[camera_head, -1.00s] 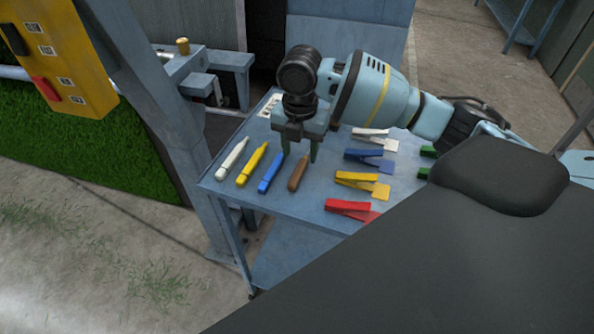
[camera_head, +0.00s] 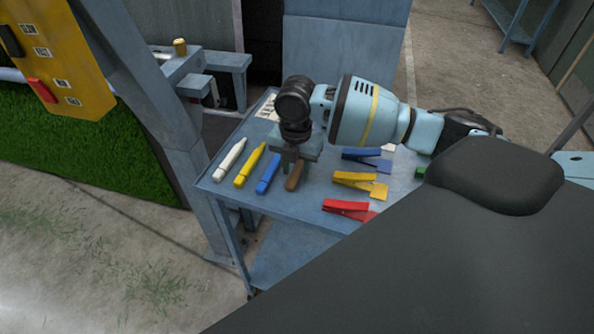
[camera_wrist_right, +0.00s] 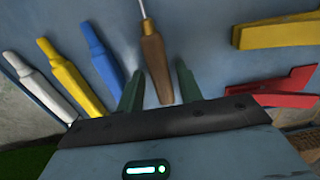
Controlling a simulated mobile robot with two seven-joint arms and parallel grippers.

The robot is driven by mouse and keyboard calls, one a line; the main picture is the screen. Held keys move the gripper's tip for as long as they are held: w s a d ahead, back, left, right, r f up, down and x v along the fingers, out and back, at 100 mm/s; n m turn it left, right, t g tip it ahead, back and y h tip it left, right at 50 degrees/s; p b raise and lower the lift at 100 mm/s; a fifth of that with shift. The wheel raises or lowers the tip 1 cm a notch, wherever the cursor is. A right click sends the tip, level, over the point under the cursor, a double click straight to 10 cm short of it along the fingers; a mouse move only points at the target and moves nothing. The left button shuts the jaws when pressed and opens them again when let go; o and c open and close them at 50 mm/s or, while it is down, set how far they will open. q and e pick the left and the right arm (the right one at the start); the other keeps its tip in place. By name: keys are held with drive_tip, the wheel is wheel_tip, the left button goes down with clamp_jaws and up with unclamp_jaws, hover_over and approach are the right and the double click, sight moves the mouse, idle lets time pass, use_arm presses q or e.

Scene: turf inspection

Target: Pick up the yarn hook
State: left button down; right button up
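The yarn hook has a brown wooden handle (camera_head: 295,178) and a thin metal shaft; it lies on the blue-grey table at the right end of a row of pen-like tools. In the right wrist view its handle (camera_wrist_right: 155,56) points down between my fingers. My right gripper (camera_head: 292,168) is low over the handle, partly covering it in the head view. In the wrist view its green fingers (camera_wrist_right: 159,68) are apart, one on each side of the handle, with gaps visible. My left gripper is not in view.
White (camera_head: 229,160), yellow (camera_head: 250,166) and blue (camera_head: 268,174) markers lie left of the hook on the table (camera_head: 325,228). Blue (camera_head: 368,158), yellow (camera_head: 361,184) and red (camera_head: 348,210) clip-like pieces lie to the right. A steel post (camera_head: 150,110) stands beside the table.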

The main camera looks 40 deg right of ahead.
clamp_jaws()
drive_tip(key=shift+r, duration=0.15)
